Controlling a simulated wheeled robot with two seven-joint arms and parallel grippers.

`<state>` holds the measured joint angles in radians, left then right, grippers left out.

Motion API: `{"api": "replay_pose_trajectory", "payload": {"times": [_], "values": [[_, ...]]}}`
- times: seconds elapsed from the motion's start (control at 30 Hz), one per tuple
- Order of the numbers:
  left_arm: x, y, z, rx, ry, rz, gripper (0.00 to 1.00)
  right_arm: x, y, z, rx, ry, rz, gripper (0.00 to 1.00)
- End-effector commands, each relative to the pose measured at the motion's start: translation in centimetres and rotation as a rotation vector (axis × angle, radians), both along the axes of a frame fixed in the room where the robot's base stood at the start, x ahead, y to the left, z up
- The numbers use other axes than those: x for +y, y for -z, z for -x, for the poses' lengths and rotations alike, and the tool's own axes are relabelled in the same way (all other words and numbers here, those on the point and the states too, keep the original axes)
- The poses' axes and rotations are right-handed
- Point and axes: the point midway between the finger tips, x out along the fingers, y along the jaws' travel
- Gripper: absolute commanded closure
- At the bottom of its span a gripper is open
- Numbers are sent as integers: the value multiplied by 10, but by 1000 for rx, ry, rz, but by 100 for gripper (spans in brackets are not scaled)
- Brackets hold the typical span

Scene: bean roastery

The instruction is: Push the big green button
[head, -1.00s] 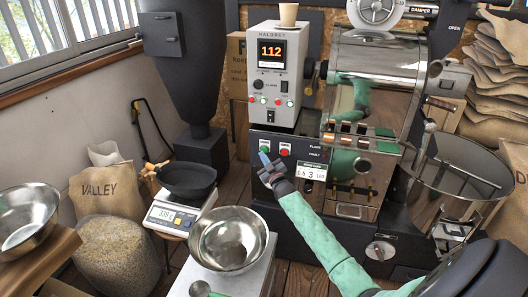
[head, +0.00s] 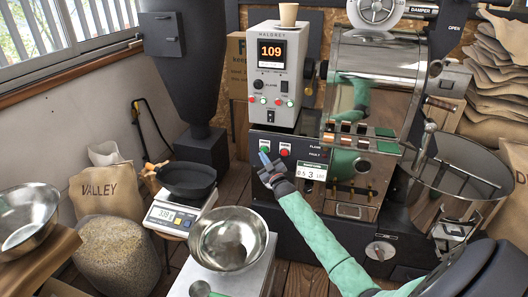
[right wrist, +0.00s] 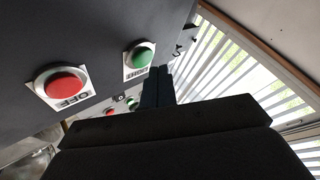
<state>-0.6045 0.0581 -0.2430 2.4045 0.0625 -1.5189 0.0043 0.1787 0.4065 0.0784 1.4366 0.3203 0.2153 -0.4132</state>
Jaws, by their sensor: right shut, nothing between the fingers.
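The big green button (head: 265,149) is on the dark front panel of the roaster, left of a red button (head: 285,152). In the right wrist view the green button (right wrist: 140,57) has a white label plate, and the red button (right wrist: 66,83) is marked OFF. My right gripper (head: 265,160) is shut and empty, its tips just below the green button in the head view. In the right wrist view the closed fingers (right wrist: 158,85) end close beside the green button, at its right. I cannot tell whether they touch the panel. My left gripper is not in view.
A control box (head: 275,75) with small buttons and a display reading 109 stands above the panel. A white counter display (head: 312,171) is right of my gripper. A steel bowl (head: 232,238) and a scale (head: 176,215) with a black pan (head: 187,180) stand at the left.

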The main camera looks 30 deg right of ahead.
Motion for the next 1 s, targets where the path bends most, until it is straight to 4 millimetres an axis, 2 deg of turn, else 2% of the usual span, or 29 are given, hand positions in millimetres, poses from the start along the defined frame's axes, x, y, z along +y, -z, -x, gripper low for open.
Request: {"api": "replay_pose_trajectory", "payload": {"times": [1.0], "values": [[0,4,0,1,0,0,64,-7,0,-6,0,0,0,100]]}}
